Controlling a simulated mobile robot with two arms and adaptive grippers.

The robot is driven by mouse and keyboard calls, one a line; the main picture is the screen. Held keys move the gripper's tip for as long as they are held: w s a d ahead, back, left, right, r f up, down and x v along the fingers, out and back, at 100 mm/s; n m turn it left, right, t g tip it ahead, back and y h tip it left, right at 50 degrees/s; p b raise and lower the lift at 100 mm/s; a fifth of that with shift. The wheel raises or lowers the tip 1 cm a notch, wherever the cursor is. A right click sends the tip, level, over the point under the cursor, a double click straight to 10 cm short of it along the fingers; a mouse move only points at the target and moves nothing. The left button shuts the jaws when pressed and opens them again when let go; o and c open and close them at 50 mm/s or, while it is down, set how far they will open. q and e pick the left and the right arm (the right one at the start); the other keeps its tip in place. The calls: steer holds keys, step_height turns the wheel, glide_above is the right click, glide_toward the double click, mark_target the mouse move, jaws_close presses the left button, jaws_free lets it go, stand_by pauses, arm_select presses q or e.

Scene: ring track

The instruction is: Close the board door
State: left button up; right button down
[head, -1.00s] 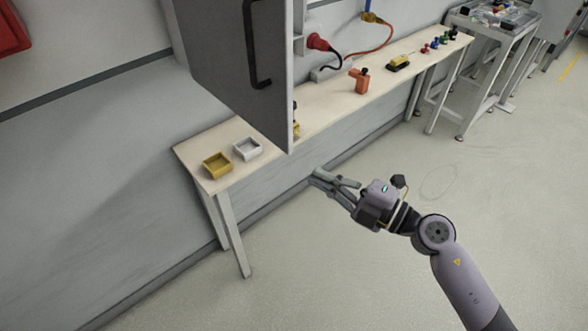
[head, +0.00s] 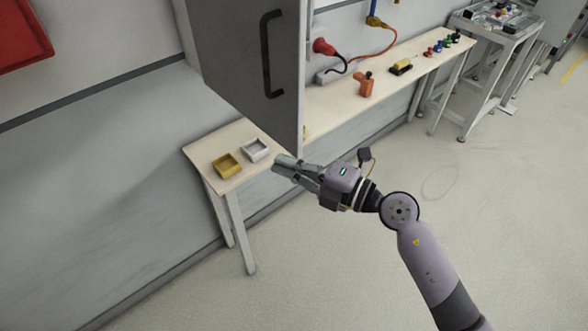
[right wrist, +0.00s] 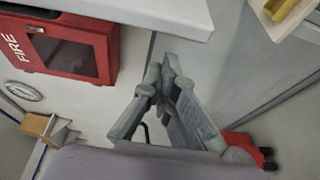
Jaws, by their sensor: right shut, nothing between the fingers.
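The board door (head: 238,55) is a grey panel with a black bar handle (head: 271,55), at the top of the head view. It stands open, swung out from the wall above the bench. My right gripper (head: 281,165) is shut and empty, just below the door's lower edge in the picture. I cannot tell whether it touches the door. In the right wrist view, its closed fingers (right wrist: 166,68) point toward a pale grey panel whose identity is unclear. The left gripper is not in view.
A narrow bench (head: 212,149) runs along the wall with a yellow tray (head: 227,166), a white tray (head: 256,149) and an orange tool (head: 364,84). A red plug (head: 324,46) is behind the door. A red fire box (right wrist: 72,48) shows in the wrist view.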

steer(key=shift+w+d, duration=0.5)
steer(key=shift+d, duration=0.35)
steer(key=shift+d, duration=0.1)
